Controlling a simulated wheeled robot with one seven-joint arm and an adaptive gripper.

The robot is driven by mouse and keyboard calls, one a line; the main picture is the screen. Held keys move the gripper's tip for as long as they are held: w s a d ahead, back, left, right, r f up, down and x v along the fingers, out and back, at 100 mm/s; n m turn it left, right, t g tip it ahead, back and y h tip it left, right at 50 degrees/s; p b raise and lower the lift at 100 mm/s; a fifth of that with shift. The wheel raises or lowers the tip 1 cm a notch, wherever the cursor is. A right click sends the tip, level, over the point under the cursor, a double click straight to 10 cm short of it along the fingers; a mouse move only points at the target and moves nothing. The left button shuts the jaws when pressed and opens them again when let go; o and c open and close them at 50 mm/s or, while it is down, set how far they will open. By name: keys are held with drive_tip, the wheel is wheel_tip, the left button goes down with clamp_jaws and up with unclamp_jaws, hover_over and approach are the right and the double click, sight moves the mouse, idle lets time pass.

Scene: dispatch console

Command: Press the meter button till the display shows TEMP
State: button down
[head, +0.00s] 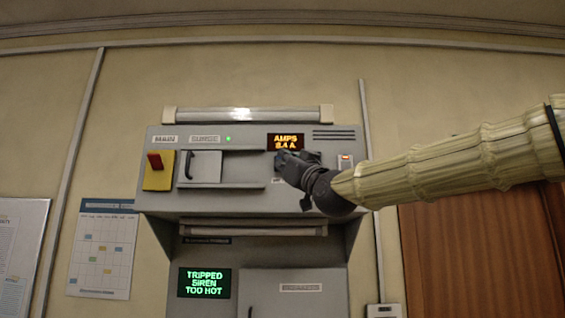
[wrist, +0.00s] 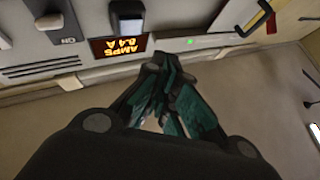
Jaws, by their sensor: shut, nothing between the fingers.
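The meter display (head: 286,142) on the upper panel reads AMPS 8.4 A in orange. It shows upside down in the wrist view (wrist: 120,46). My gripper (head: 282,160) is shut and empty, just below the display in the head view. In the wrist view its fingertips (wrist: 163,62) are together, to the right of the display. A dark block (wrist: 127,16) beside the display appears to be the meter button; the fingertips look apart from it. In the head view my gripper covers most of that spot, so contact cannot be judged there.
A red lever on a yellow plate (head: 158,170) and a small door with a black handle (head: 204,167) are left of my gripper. A lower green screen (head: 204,283) reads TRIPPED SIREN TOO HOT.

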drive_tip(key=shift+y, duration=0.4)
drive_tip(key=s+r, duration=0.1)
drive_tip(key=r, duration=0.1)
drive_tip(key=s+r, duration=0.1)
drive_tip(key=r, duration=0.1)
drive_tip(key=shift+s+d, duration=0.2)
drive_tip(key=shift+w, duration=0.1)
drive_tip(key=w+p, duration=0.5)
drive_tip(key=w, duration=0.3)
drive_tip(key=shift+w, duration=0.35)
